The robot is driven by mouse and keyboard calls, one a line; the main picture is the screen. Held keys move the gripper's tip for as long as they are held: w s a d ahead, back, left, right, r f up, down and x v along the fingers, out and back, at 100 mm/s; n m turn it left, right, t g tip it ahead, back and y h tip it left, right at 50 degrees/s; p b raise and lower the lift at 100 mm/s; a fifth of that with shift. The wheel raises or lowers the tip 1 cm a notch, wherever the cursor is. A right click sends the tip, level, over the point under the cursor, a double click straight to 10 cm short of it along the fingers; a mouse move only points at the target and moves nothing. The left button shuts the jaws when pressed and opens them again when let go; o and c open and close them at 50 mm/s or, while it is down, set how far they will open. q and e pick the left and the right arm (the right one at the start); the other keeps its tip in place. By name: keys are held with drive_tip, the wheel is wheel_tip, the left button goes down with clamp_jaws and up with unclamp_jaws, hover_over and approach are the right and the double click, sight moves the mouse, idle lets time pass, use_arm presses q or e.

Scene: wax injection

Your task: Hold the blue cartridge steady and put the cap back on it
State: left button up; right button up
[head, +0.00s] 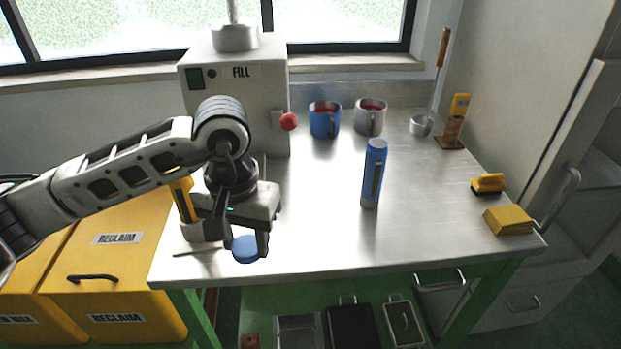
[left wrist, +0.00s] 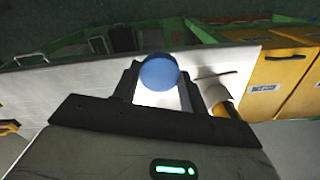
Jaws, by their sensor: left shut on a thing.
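The blue cartridge (head: 373,175) stands upright near the middle of the steel table, with a grey top and a dark strip down its side. The round blue cap (head: 246,249) is near the table's front left edge. My left gripper (head: 246,241) is shut on the cap from above and behind. In the left wrist view the cap (left wrist: 159,72) sits between the two fingertips. The cartridge is well to the right of my left gripper and apart from it. My right gripper is not in view.
The FILL machine (head: 240,95) stands at the back left. A blue mug (head: 324,121) and a grey mug (head: 370,117) stand at the back. A yellow-handled brush (head: 487,183) and yellow block (head: 508,221) lie at right.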

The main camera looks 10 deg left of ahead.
use_arm(q)
drive_tip(key=shift+s+a, duration=0.15)
drive_tip(key=shift+a, duration=0.1)
